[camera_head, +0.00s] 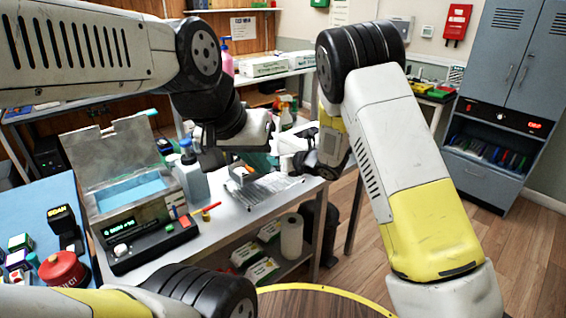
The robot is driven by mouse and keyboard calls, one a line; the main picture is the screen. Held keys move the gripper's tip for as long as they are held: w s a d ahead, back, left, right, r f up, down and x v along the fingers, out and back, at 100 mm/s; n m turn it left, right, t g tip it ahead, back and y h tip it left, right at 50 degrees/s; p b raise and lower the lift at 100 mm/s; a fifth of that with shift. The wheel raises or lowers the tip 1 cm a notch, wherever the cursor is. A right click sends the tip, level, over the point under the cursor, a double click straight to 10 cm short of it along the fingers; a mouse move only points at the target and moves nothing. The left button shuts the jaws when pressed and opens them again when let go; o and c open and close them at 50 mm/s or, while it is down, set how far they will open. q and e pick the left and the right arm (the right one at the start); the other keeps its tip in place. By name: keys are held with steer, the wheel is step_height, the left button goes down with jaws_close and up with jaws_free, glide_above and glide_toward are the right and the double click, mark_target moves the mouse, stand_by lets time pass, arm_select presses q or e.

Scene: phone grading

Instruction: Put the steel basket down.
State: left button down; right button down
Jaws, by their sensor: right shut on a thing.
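The steel basket (264,190) is a low, pale metal mesh shape at the right part of the grey bench, below my grippers. My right gripper (287,153) is over the basket's back right side and shut on it; the exact grip point is small and partly hidden by my wrist. I cannot tell whether the basket touches the bench top. My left gripper (238,156) hangs over the bench just left of the right one. Its fingers are dark and overlap the background, so their opening is unclear.
An open-lidded tank (128,196) with blue liquid and a black control box (150,246) stand left of the basket. Grey bottles (193,178) stand close between. Red and yellow small items (207,209) lie near the front edge. A blue mat (40,200) is far left.

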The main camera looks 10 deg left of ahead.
steer(key=f, duration=0.3)
steer(key=shift+w+a+f, duration=0.1)
steer(key=shift+a+f, duration=0.15)
steer(key=c, duration=1.4)
jaws_free()
steer(key=v, duration=1.2)
steer(key=d+r+m+t+h, duration=0.2)
steer(key=d+r+m+h, duration=0.2)
steer(key=d+r+m, duration=0.5)
steer(key=d+r+m+t+h, duration=0.1)
steer(key=d+r+m+h, duration=0.35)
steer(key=d+m, duration=0.75)
steer(key=s+d+r+m+g, duration=0.1)
steer(key=s+m, duration=0.6)
steer(key=s, duration=0.2)
steer(key=s+d+r+m+g, duration=0.1)
steer(key=s+d+r+m, duration=0.1)
steer(key=s+m, duration=0.6)
steer(key=s+d+r+m+g, duration=0.1)
steer(key=s+r+m+g, duration=0.1)
steer(key=s+m, duration=0.6)
steer(key=shift+s+d+r+h, duration=0.1)
steer(key=shift+s+h, duration=0.1)
steer(key=shift+s, duration=0.3)
steer(key=shift+s+d+r+h, duration=0.1)
steer(key=shift+s+r+h, duration=0.05)
steer(key=shift+s, duration=0.3)
